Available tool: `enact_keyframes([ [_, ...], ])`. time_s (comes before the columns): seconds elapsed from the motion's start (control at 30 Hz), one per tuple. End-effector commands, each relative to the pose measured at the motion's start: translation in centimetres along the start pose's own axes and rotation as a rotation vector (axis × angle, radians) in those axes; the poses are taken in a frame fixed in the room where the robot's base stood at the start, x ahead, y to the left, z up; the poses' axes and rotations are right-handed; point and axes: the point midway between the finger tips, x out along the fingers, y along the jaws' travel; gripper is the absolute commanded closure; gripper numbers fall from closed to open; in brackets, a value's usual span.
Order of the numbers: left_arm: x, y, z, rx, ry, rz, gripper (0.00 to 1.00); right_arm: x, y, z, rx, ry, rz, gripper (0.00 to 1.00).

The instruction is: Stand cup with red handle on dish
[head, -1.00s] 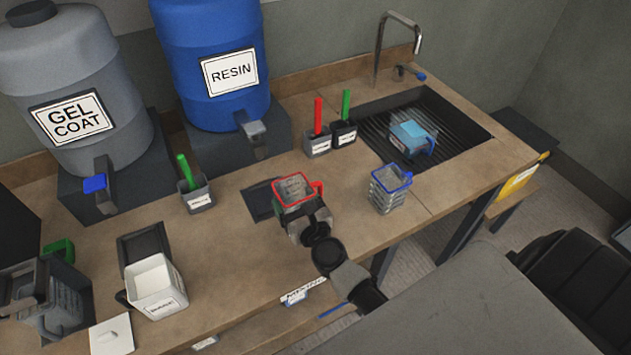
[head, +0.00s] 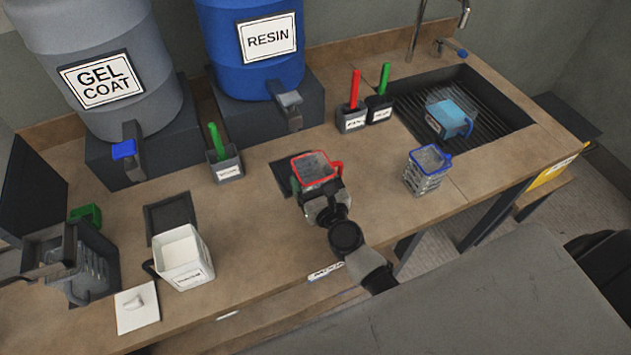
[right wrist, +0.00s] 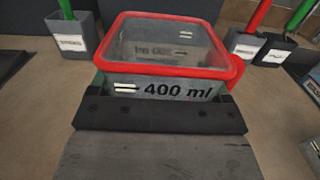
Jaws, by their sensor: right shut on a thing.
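The clear cup with the red rim and red handle (head: 316,167) is upright in my right gripper (head: 326,203). My right gripper is shut on its near side. In the right wrist view the cup (right wrist: 165,65) fills the middle, with "400 ml" on its near wall. A dark flat square (head: 282,172), perhaps the dish, shows at the cup's left, partly hidden by it. I cannot tell whether the cup touches it. Another dark square tray (head: 168,212) lies farther left, behind the white jug.
A white jug (head: 181,262) and white lid (head: 137,307) are at the front left. Stacked blue-rimmed cups (head: 424,175) stand to the right, before the sink (head: 492,115). Holders with green (head: 225,168) and red (head: 351,118) handles stand behind. Counter between cup and stack is clear.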

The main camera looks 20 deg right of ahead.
Motion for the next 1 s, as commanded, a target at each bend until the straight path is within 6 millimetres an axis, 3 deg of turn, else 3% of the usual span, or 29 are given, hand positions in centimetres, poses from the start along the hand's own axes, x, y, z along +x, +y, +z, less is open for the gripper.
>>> enact_keyframes([
  [1.0,0.8,-0.2,0.8,-0.002,-0.011,-0.003,0.57,7.2,0.0,-0.4,0.000,-0.001,-0.001,0.46],
])
